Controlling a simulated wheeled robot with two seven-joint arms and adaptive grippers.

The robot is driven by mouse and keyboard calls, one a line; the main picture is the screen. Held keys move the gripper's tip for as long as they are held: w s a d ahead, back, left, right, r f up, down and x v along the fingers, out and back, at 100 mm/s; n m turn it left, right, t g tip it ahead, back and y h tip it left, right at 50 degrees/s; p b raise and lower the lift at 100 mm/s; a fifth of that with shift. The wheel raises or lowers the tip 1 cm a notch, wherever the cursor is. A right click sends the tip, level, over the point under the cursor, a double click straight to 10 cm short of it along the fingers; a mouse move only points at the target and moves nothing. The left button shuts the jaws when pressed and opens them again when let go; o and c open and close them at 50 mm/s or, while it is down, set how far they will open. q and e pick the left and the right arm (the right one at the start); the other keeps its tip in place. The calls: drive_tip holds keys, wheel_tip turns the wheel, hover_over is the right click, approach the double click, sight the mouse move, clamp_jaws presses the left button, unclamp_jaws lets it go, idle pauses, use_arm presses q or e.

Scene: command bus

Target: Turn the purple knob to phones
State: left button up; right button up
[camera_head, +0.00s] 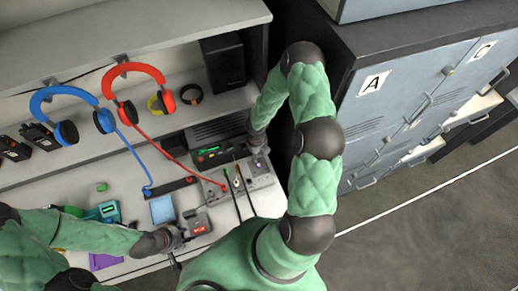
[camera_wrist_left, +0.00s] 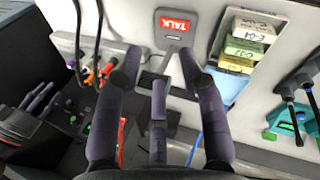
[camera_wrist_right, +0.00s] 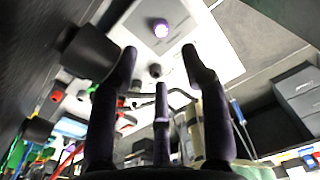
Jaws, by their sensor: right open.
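The purple knob (camera_wrist_right: 161,28) shows in the right wrist view as a glowing round knob on a pale panel (camera_wrist_right: 190,20). My right gripper (camera_wrist_right: 160,56) is open and empty, with its fingertips apart and the knob showing beyond and between them. No "phones" label can be read. In the head view my right gripper (camera_head: 258,152) is over the right end of the desk console (camera_head: 262,178), and the knob cannot be made out there. My left gripper (camera_wrist_left: 160,62) is open and empty near the red TALK button (camera_wrist_left: 175,24); it also shows in the head view (camera_head: 178,240).
Red headphones (camera_head: 137,72) and blue headphones (camera_head: 75,93) hang from the shelf, their cords reaching the desk. Black gooseneck stems (camera_head: 238,203) rise near the console. Blue-grey lockers (camera_head: 400,110) stand right of my right arm. A black speaker (camera_head: 223,63) sits on the shelf.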

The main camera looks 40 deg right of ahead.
sight(259, 165)
drive_tip(key=f, duration=1)
drive_tip(key=shift+s+f, duration=0.15)
drive_tip(key=shift+s, duration=0.15)
clamp_jaws()
